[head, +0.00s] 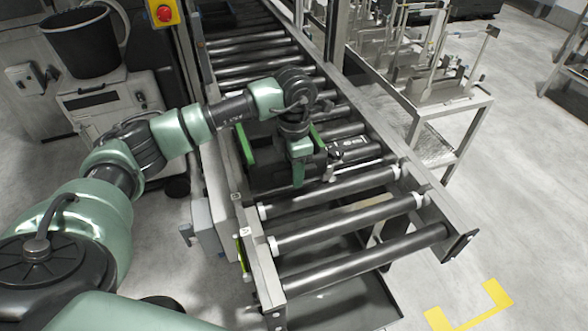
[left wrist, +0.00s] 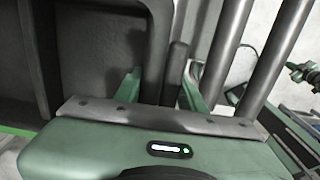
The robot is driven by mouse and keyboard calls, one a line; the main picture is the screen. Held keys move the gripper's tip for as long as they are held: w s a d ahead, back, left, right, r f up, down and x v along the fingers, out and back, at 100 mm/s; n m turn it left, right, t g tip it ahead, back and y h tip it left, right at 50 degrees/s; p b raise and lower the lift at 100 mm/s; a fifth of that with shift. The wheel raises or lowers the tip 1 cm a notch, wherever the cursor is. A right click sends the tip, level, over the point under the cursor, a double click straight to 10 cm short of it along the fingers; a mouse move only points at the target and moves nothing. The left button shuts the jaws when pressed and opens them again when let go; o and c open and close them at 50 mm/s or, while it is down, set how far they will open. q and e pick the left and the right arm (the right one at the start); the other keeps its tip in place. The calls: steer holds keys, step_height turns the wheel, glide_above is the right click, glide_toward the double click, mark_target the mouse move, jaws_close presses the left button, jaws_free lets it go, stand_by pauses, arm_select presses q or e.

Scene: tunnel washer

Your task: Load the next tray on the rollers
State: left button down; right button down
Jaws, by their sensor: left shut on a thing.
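A dark tray (head: 262,176) with green edge strips sits on the conveyor rollers (head: 330,190), near their front end. My left gripper (head: 300,172) reaches down at the tray's right side, with my arm crossing over the tray. In the left wrist view its two green fingers (left wrist: 160,92) stand on either side of a dark upright part of the tray (left wrist: 158,45), and it is shut on it. The tray's dark inside (left wrist: 95,50) fills the left of that view. My arm hides part of the tray in the head view. My right gripper is not seen.
Several bare rollers lie in front of the tray, ending at the open conveyor end (head: 365,255). More rollers run back behind it. A metal rack (head: 440,95) with upright parts stands at right. A white cabinet (head: 112,100) with a black bucket (head: 85,42) stands at left.

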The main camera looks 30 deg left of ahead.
arm_select(q)
steer(key=shift+f, duration=0.15)
steer(key=shift+f+b, duration=1.85)
steer(key=shift+f, duration=0.15)
steer(key=c, duration=0.8)
jaws_free()
steer(key=shift+o, duration=0.2)
